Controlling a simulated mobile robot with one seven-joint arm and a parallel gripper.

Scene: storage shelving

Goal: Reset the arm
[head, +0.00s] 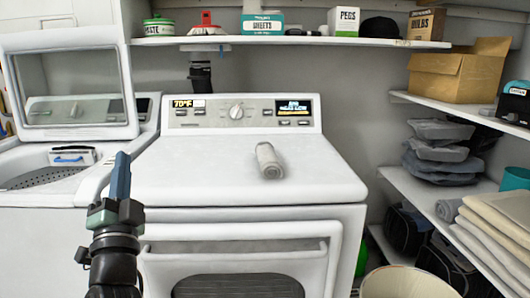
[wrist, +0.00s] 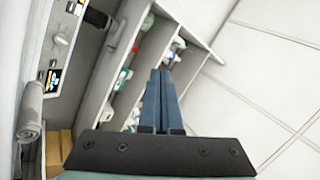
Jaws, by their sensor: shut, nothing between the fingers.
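My gripper (head: 122,158) points upward in front of the washer and dryer in the head view, at the left. In the wrist view its two blue fingers (wrist: 161,73) lie together, with nothing between them. My dark arm rises below it from the bottom edge of the head view. The gripper is apart from the objects around it.
A rolled grey towel (head: 269,161) lies on the white dryer top (head: 210,175). The washer (head: 40,205) at left has its lid raised. A wall shelf (head: 280,41) holds boxes and tins. Right shelves hold a cardboard box (head: 455,78) and folded cloths (head: 505,220).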

